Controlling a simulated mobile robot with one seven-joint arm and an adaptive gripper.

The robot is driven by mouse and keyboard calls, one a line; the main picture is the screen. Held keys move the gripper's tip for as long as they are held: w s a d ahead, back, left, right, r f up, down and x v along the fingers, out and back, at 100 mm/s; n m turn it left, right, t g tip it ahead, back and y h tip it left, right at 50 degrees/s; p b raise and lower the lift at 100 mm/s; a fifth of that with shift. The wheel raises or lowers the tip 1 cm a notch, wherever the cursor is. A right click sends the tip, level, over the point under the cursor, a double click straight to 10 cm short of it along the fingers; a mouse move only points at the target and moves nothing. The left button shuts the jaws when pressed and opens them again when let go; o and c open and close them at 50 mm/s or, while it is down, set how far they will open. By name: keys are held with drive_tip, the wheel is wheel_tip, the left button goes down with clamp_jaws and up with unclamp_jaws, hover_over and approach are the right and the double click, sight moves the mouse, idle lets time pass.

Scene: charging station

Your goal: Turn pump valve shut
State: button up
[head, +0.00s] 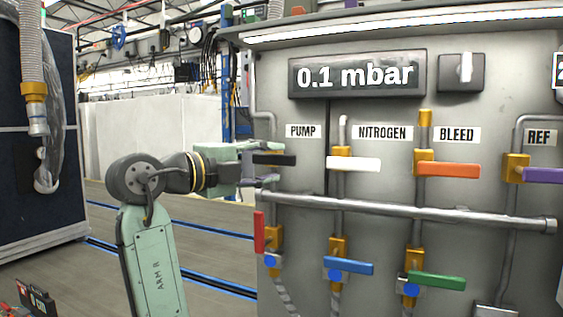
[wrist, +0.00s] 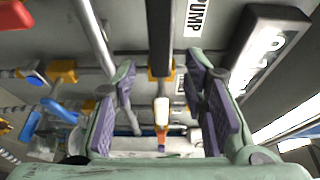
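The pump valve's black handle (head: 275,159) lies level under the PUMP label (head: 303,131) on the grey panel. My gripper (head: 262,162) is at this handle, reaching in from the left, and partly hides the valve body. In the wrist view my gripper (wrist: 158,68) is open, with its purple-padded fingers apart. The black handle (wrist: 160,40) runs between the fingertips, with a visible gap on each side. I cannot see a grip on it.
The white nitrogen handle (head: 353,164) is close right of the pump handle. Orange (head: 448,170) and purple (head: 543,175) handles are farther right. A horizontal pipe (head: 400,209) runs below, above red (head: 259,232), blue (head: 348,268) and green (head: 437,281) handles. The display (head: 357,75) reads 0.1 mbar.

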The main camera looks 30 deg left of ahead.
drive_tip(key=v, duration=0.7)
drive_tip(key=shift+s+a, duration=0.1)
